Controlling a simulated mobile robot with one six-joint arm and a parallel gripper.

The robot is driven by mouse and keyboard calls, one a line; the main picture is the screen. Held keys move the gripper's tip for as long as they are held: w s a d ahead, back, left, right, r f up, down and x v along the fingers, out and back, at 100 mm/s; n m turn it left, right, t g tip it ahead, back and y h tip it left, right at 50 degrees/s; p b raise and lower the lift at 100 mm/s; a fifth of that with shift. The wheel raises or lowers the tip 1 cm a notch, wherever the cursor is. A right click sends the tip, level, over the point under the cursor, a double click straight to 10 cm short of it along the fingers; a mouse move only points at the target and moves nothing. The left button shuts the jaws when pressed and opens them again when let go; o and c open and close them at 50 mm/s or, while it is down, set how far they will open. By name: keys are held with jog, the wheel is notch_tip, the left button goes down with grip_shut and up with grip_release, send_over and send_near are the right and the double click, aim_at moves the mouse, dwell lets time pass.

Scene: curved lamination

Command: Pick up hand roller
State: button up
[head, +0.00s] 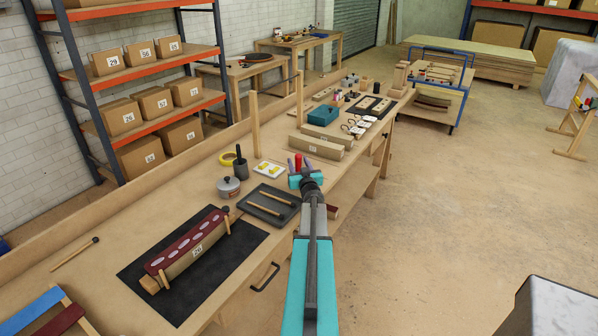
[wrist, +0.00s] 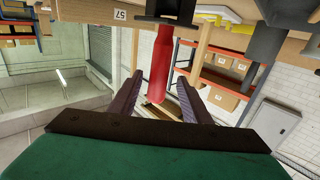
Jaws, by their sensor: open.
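In the wrist view my gripper (wrist: 163,80) is open, with gaps beside the handle. The roller's lower part is hidden in the head view.
A dark tray (head: 262,218) with wooden sticks, a grey pot (head: 228,187) and a white tray (head: 270,171) are left of my arm. Pale blocks (head: 321,147) and a teal box (head: 322,115) stand beyond. A black mat (head: 140,268) bears a dark-red lamination (head: 190,240).

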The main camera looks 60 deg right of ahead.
jog(key=shift+w+d, duration=0.1)
dwell(0.3)
jog(key=shift+p+x, duration=1)
jog(key=shift+x, duration=1.45)
jog(key=shift+d+f, duration=0.1)
grip_shut()
